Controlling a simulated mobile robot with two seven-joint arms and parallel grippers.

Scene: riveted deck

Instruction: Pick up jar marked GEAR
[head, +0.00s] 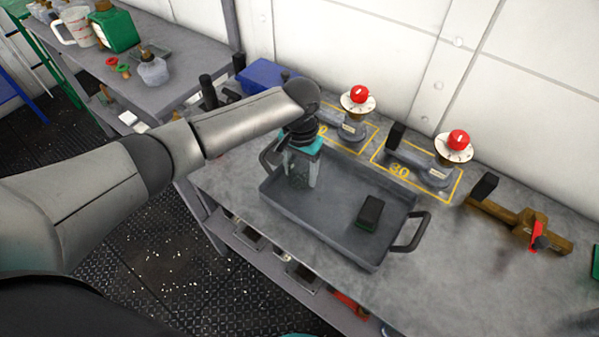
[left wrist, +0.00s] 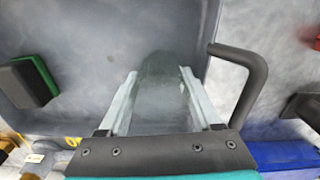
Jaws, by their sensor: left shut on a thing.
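My left gripper (head: 302,184) points down into the left part of a grey metal tray (head: 325,222) with dark handles. In the left wrist view, its two pale fingers are shut on a clear, greyish jar (left wrist: 161,92). The jar's lower part is hard to make out against the tray. No marking can be read on it, so I cannot tell whether it says GEAR. In the head view the fingers mostly hide it. My right gripper is not in view.
A black block with a green side (head: 371,213) lies in the tray's right part. Behind the tray stand two red-knobbed dial devices (head: 357,102) (head: 456,145). A brown tool with a red lever (head: 522,224) lies right. A side bench (head: 185,60) holds bottles and a green can.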

